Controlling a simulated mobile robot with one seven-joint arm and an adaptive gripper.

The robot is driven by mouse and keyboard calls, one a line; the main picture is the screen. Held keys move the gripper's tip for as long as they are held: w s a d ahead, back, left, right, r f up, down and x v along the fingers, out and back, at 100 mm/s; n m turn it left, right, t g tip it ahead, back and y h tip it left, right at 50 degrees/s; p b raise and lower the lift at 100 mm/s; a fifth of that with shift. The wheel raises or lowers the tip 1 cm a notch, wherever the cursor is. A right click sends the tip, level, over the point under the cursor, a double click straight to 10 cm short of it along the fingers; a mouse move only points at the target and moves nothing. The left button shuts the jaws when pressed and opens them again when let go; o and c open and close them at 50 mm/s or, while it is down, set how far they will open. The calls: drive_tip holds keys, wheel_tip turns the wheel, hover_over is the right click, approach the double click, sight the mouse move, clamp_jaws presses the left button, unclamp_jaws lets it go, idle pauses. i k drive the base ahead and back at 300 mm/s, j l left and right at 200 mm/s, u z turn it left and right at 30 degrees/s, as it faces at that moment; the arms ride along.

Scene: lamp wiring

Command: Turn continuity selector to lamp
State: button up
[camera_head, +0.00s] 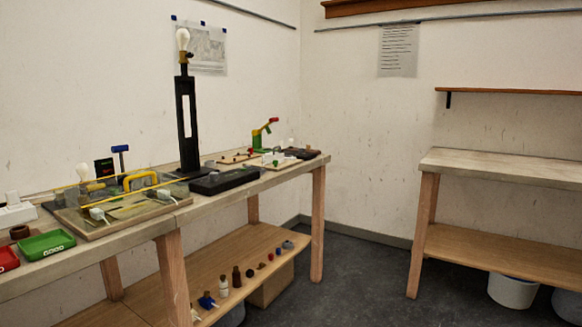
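I cannot single out the continuity selector at this size. A long black box (224,180) lies at the front edge of the workbench, right of the tall lamp. A smaller dark box (302,153) lies farther right, near the bench's end. Any knob or marking on either is too small to read. The tall black lamp (188,125) stands upright with a pale bulb (183,40) on top. A second bulb (83,172) is on the wiring board (120,225) at the left. My gripper is not in view.
The workbench (150,230) runs along the left wall. A green tray (46,244) and a red tray (8,259) sit at its left end. A green and red clamp-like tool (262,133) stands toward the far end. Dark floor (370,270) is clear between this bench and the right bench (500,165).

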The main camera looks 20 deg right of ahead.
sight(213, 176)
drive_tip(key=i+j+z, duration=0.1)
drive_tip(key=i+z, duration=0.25)
drive_tip(key=i+j+z, duration=0.1)
drive_tip(key=z, duration=0.3)
drive_tip(key=i+j+z, duration=0.2)
drive_tip(key=j+z, duration=0.15)
drive_tip(key=i+j+z, duration=0.15)
drive_tip(key=i+j, duration=1.2)
drive_tip(key=i, duration=0.1)
